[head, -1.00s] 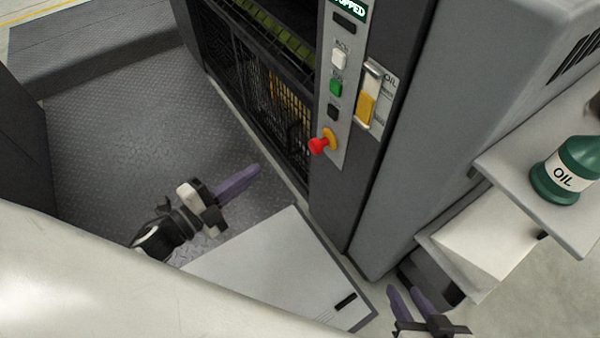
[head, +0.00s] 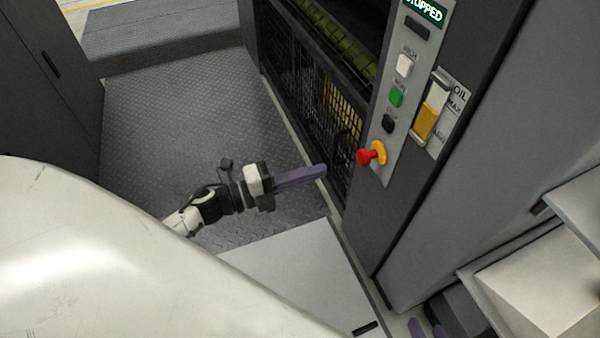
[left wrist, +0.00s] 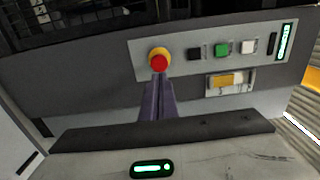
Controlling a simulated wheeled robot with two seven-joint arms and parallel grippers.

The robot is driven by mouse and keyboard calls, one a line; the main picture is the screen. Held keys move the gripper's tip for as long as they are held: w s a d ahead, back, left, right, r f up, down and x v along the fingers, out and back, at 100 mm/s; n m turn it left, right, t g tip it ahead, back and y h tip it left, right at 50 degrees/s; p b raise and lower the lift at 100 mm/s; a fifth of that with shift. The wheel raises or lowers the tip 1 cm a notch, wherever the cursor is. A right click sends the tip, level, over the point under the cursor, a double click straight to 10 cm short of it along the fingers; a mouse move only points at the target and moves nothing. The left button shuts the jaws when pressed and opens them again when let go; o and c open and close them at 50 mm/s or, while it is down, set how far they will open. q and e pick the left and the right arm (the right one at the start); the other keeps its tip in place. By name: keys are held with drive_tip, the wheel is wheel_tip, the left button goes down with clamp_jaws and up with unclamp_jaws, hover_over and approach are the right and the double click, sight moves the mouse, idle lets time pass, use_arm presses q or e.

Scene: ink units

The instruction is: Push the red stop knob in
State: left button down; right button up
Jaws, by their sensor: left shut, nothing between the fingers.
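The red stop knob (head: 366,157) stands out from its yellow collar (head: 379,152) on the light grey control panel. In the left wrist view the red knob (left wrist: 159,63) sits just beyond the fingertips. My left gripper (head: 324,171) is shut and empty, its purple fingers pointing right at the knob. In the head view a gap shows between the fingertips and the knob. In the left wrist view the fingertips (left wrist: 158,80) overlap the knob's lower edge, so contact cannot be told there. My right gripper (head: 427,328) shows only its purple fingertips, apart, at the bottom edge.
Above the knob are a black button (head: 388,123), a green button (head: 397,97), a white button (head: 405,66) and a STOPPED display (head: 425,10). An oil gauge (head: 430,118) is beside them. A mesh guard (head: 343,110) stands left of the panel. The tread-plate floor (head: 170,120) is clear.

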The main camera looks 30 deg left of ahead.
sight(359, 158)
use_arm(q)
drive_tip(key=b+x, duration=0.1)
drive_tip(key=x, duration=0.6)
drive_tip(key=shift+w+d, duration=0.15)
drive_tip(key=shift+w, duration=0.1)
drive_tip(key=shift+w+d, duration=0.25)
drive_tip(key=shift+w, duration=0.05)
use_arm(e)
drive_tip(key=shift+w+a+f+g, duration=0.2)
drive_tip(key=shift+a+f+g, duration=0.15)
drive_tip(key=shift+f, duration=0.15)
drive_tip(key=shift+d+r, duration=0.1)
